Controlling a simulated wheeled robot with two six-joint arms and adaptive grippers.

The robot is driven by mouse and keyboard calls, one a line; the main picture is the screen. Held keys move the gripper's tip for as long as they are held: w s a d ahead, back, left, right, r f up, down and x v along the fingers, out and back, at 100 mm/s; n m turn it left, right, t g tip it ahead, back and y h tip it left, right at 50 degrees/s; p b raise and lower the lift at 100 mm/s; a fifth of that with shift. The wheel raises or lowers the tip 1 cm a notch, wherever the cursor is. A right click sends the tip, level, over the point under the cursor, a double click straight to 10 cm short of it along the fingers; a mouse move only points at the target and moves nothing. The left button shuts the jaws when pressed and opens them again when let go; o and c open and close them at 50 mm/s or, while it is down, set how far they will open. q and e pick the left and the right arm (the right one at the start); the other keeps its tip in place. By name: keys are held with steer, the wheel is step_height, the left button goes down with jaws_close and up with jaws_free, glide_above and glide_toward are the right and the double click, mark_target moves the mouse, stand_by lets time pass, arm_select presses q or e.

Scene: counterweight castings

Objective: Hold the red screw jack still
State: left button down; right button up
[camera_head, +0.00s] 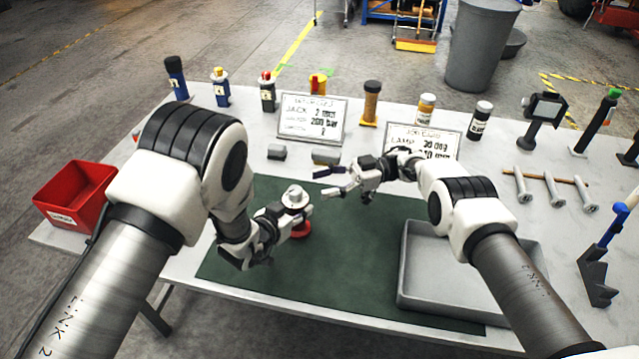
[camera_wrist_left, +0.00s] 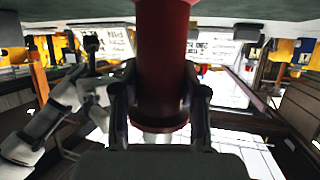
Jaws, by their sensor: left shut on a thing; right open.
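The red screw jack (camera_head: 302,229) stands upright over the green mat (camera_head: 350,250), with a pale round top. I cannot tell whether its base touches the mat. My left gripper (camera_head: 287,212) is shut on it from the left. In the left wrist view the red body of the jack (camera_wrist_left: 163,65) sits between my two dark fingers, one on each side. My right gripper (camera_head: 342,184) is open and empty, apart from the jack, up and to its right. It also shows at the left of the left wrist view (camera_wrist_left: 92,62).
A grey tray (camera_head: 402,285) stands right of the mat. A dark bar (camera_head: 328,172) lies by my right gripper. Grey blocks (camera_head: 326,156), two sign cards (camera_head: 312,118) and several bottles line the back. A red bin (camera_head: 75,195) is at the left. The mat's front is clear.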

mark_target(297, 190)
steer(key=s+d+r+m+t+h, duration=0.35)
steer(key=s+m+t+h, duration=0.2)
steer(key=t, duration=0.25)
steer(key=shift+m+y, duration=0.35)
steer(key=shift+m, duration=0.1)
steer(key=x, duration=0.8)
steer(key=r+x, duration=0.1)
steer(key=x, duration=0.3)
steer(key=shift+w+a, duration=0.2)
steer(key=shift+a, duration=0.05)
steer(key=shift+r, duration=0.1)
jaws_close()
